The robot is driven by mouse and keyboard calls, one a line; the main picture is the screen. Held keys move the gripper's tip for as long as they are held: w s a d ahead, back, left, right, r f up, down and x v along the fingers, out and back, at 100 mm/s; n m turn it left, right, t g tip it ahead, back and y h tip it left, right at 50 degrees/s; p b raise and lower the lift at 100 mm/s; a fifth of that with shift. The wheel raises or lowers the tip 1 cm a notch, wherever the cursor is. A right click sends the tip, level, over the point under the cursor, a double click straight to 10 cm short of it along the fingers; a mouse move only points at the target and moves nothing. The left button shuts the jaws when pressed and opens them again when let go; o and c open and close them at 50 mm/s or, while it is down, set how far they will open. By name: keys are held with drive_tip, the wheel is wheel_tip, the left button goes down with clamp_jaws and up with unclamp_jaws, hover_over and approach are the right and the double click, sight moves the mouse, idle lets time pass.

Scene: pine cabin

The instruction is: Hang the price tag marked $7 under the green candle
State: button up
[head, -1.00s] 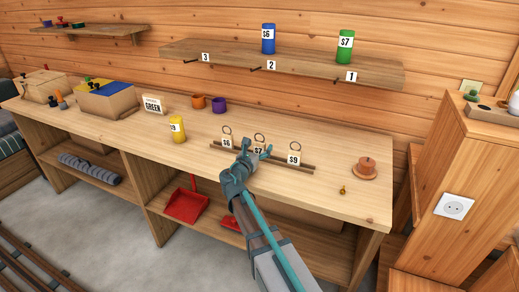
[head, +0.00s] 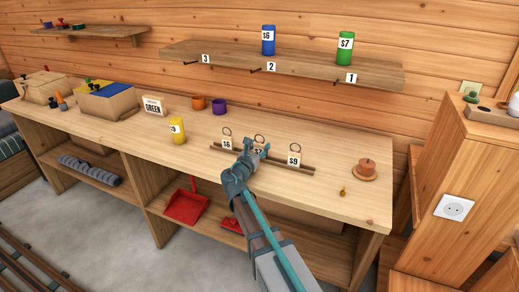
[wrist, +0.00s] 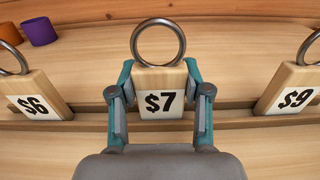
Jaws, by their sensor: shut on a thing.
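The $7 price tag (wrist: 161,84), a wooden block with a white label and a metal ring on top, stands upright in the rack on the bench. My gripper (wrist: 160,100) is shut on it, one finger on each side; in the head view my gripper (head: 257,150) partly hides the tag. The $6 tag (head: 227,143) stands to its left and the $9 tag (head: 294,158) to its right. The green candle (head: 345,48), marked $7, stands on the wall shelf above peg 1 (head: 337,81).
The wall shelf (head: 300,66) also holds a blue candle (head: 268,39) marked $6, above peg 2.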

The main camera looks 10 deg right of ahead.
drive_tip(key=shift+r, duration=0.5)
wheel_tip(320, 180, up, 2)
drive_tip(key=shift+r, duration=0.15)
drive_tip(key=s+d+r, duration=0.1)
drive_tip(key=s+r, duration=0.8)
drive_tip(key=s, duration=0.5)
drive_tip(key=shift+r, duration=0.3)
drive_tip(key=shift+d+r, duration=0.1)
